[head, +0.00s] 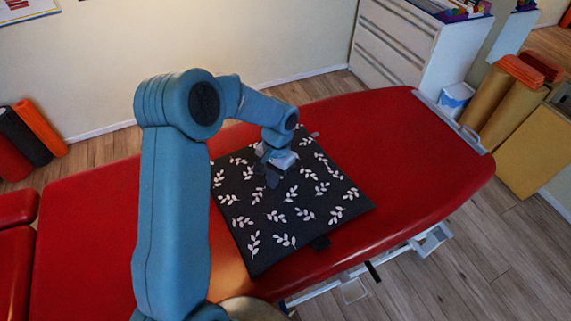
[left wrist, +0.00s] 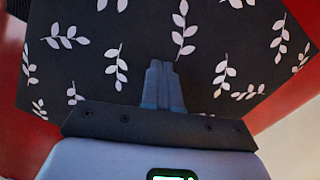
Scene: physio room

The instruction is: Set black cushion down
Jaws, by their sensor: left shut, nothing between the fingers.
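The black cushion (head: 298,217) with white leaf sprigs lies flat on the red treatment table (head: 424,143). In the left wrist view the cushion (left wrist: 215,35) fills most of the picture, with red table surface at its sides. My left gripper (head: 272,176) is over the cushion's upper left part, with its fingers pointing down at it. In the left wrist view the fingers of my left gripper (left wrist: 161,72) are together with nothing between them. I cannot tell whether the fingertips touch the cushion. My right gripper is not in view.
A white drawer cabinet (head: 395,42) stands behind the table. Rolled mats (head: 490,95) stand at the right, and more rolls (head: 30,135) stand at the far left. The table's right part is bare. Wooden floor (head: 480,250) is clear at the front right.

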